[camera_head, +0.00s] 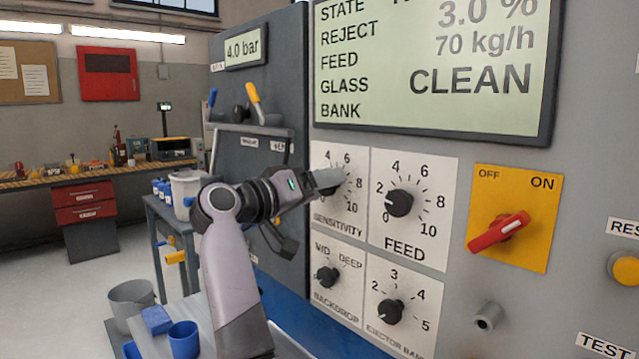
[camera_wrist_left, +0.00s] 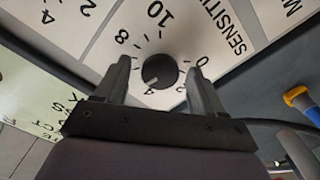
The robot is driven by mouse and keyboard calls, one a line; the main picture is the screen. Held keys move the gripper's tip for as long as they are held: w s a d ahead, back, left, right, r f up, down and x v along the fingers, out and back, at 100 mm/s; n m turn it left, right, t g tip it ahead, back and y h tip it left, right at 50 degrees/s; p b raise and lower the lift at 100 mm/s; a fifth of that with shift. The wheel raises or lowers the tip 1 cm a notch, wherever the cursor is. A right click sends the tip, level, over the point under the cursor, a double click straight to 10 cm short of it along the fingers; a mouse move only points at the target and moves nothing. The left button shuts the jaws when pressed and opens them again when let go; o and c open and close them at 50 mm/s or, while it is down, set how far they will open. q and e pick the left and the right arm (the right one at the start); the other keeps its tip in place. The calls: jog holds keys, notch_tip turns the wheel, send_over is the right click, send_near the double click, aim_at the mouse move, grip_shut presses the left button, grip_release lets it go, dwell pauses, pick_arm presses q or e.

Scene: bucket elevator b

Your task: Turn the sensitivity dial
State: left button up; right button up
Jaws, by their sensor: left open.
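The sensitivity dial (camera_wrist_left: 160,71) is a round black knob on a white numbered plate (camera_wrist_left: 206,38). In the left wrist view it lies between my left gripper's two fingers, with a gap on each side. A light mark on its edge faces roughly the 4. In the head view my left gripper (camera_head: 332,180) is in front of the SENSITIVITY plate (camera_head: 328,157) and hides most of the dial. My left gripper is open, its fingers pointing at the panel. My right gripper is not in view.
The FEED dial (camera_head: 398,203) is just right. Below are the BACKDROP dial (camera_head: 327,278) and the EJECTOR BANK dial (camera_head: 389,312). A red switch (camera_head: 498,232) on a yellow plate is further right. The display (camera_head: 430,70) is above. Coloured levers (camera_head: 254,98) are on the left.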

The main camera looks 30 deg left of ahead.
pick_arm(q)
jog(key=shift+w, duration=0.15)
jog(key=c, duration=1)
jog(key=shift+m+b, duration=0.65)
jog(key=shift+m, duration=0.45)
jog(key=shift+c, duration=0.2)
jog(key=o, duration=1)
jog(key=shift+o, duration=0.2)
